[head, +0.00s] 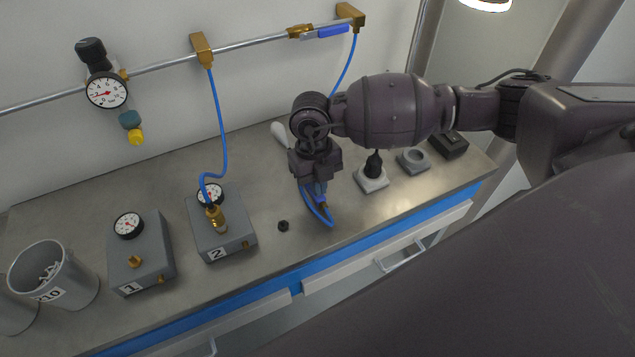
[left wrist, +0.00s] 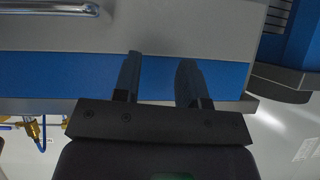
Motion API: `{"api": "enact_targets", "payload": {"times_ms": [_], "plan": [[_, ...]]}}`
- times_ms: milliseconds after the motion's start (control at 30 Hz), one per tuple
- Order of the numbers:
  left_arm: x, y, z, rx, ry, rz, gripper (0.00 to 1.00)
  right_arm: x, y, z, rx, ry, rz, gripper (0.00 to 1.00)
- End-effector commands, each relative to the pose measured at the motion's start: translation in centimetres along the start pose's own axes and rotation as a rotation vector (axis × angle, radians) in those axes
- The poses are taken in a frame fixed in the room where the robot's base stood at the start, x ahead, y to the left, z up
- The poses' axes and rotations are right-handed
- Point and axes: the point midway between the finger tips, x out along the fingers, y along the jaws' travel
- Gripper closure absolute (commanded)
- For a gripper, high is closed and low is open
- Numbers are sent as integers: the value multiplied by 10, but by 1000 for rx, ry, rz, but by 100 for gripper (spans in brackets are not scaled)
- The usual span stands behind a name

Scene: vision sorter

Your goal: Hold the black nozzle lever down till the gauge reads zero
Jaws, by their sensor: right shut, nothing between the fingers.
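My right gripper (head: 318,186) is shut and points down over the middle of the bench, close to a blue hose loop with a brass fitting (head: 322,204). I cannot make out the black nozzle lever; my right arm hides part of that area. A round wall gauge (head: 106,91) with a red needle hangs on the pipe at upper left, above a yellow-tipped fitting. Smaller gauges sit on grey box 1 (head: 142,257) and grey box 2 (head: 222,232). The needle readings are too small to tell. My left gripper (left wrist: 158,80) is open and empty before the blue bench edge.
A blue hose (head: 217,115) runs from the pipe to box 2. A small black knob (head: 283,226) lies on the bench. A black-topped pale block (head: 372,180) and a grey ring block (head: 413,161) stand right. Grey bins (head: 75,287) stand left. Drawers are below.

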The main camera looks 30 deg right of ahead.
Motion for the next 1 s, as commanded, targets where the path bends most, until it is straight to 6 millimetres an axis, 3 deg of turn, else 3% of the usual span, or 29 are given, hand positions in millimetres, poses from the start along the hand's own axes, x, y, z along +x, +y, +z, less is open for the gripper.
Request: {"api": "enact_targets", "payload": {"times_ms": [1000], "plan": [[3,0,-5,2,10,2,62,2,0,-1,0,4,-1,100]]}}
